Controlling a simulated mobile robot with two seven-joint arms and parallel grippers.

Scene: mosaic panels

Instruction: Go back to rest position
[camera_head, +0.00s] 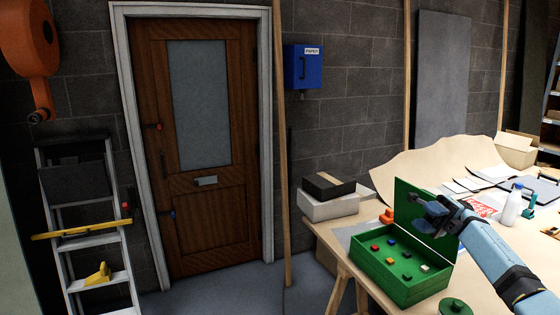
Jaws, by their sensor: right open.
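My right gripper (437,212) is at the right, on a light blue arm reaching in from the lower right. It is open and I see nothing between its dark fingers. It shows in front of the raised lid of a green box (400,289); I cannot tell whether it touches the lid. Several small coloured blocks lie inside the box, among them a red one (375,248) and a blue one (391,241). My left gripper is not in view.
The box stands on a wooden table (343,255) with papers, a white bottle (512,205), a cardboard box (515,150) and stacked boxes (328,206). A wooden door (210,220), a stepladder (137,285) and an orange object (28,40) are left. Floor before the door is clear.

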